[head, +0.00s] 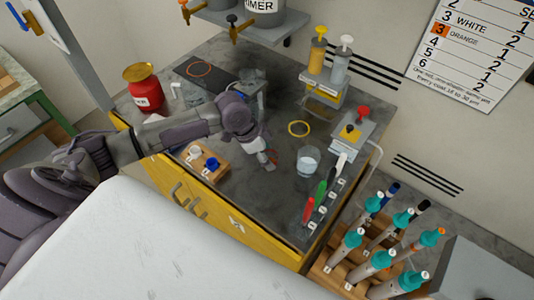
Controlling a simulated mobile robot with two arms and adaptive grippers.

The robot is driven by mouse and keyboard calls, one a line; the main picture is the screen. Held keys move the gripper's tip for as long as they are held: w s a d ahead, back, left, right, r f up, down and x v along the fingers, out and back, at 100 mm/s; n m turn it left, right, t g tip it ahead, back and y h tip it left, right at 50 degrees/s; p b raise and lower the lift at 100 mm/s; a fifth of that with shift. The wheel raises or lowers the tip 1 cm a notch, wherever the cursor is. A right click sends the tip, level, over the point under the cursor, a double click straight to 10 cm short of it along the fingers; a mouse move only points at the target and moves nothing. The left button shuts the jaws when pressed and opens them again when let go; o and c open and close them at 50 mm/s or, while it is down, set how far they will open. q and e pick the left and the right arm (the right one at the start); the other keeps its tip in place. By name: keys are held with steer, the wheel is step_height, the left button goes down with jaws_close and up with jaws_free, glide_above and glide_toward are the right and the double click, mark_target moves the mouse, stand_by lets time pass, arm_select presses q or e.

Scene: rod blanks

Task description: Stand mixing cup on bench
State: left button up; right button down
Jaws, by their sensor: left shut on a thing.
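A clear cup with whitish contents (308,161) stands upright on the dark bench (284,200), right of my left gripper. It looks like a mixing cup. My left gripper (267,160) is low over the middle of the bench, pointing down and apart from this cup. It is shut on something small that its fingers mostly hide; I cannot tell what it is. A little reddish-orange shows at the fingertips. My right gripper is not in view.
A yellow ring (299,128) lies behind the cup. A wooden block with white and blue pieces (206,163) is at the front left. Coloured-handled tools (320,193) are at the right. A red pot (143,92) stands at the back left. A rack of teal-capped tubes (372,262) is front right.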

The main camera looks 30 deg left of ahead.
arm_select(q)
steer(key=shift+f, duration=0.1)
steer(key=o, duration=1.1)
steer(key=v, duration=1.2)
steer(key=shift+b, duration=0.4)
